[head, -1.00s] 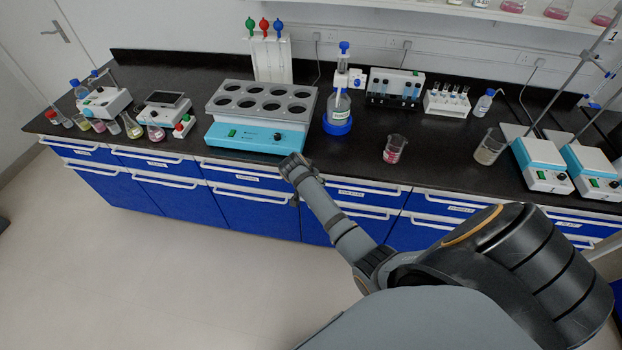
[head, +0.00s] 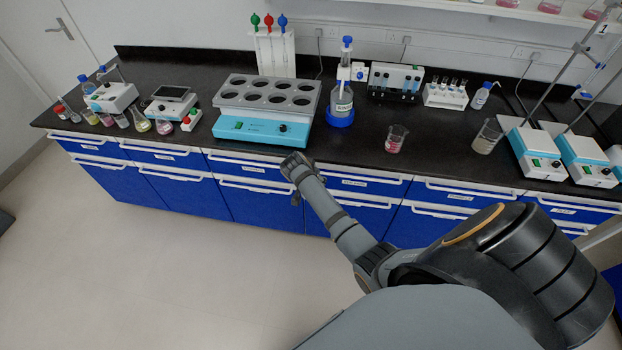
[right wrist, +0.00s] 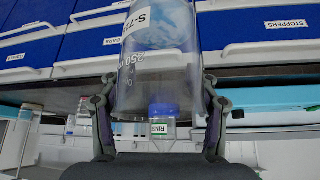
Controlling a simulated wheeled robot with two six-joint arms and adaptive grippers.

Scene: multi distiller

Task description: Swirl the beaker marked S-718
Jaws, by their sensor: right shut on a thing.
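In the right wrist view my right gripper (right wrist: 160,98) is shut on a clear glass beaker (right wrist: 150,72), with one finger on each side. The beaker has a white label reading "S-71", its last character cut off or turned away, and a 250 mark. Pale blue shows inside near the top of the picture. In the head view my right arm reaches to the bench's front edge, where its dark end hides the gripper. I cannot make out the held beaker there. My left gripper is not in view.
The black bench (head: 345,168) carries a bath with several round openings (head: 265,110), a bottle on a blue base (head: 340,108), a beaker with red contents (head: 395,140), another beaker (head: 487,137) and hotplate stirrers (head: 540,152). Small flasks stand at left. Floor before the blue drawers is clear.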

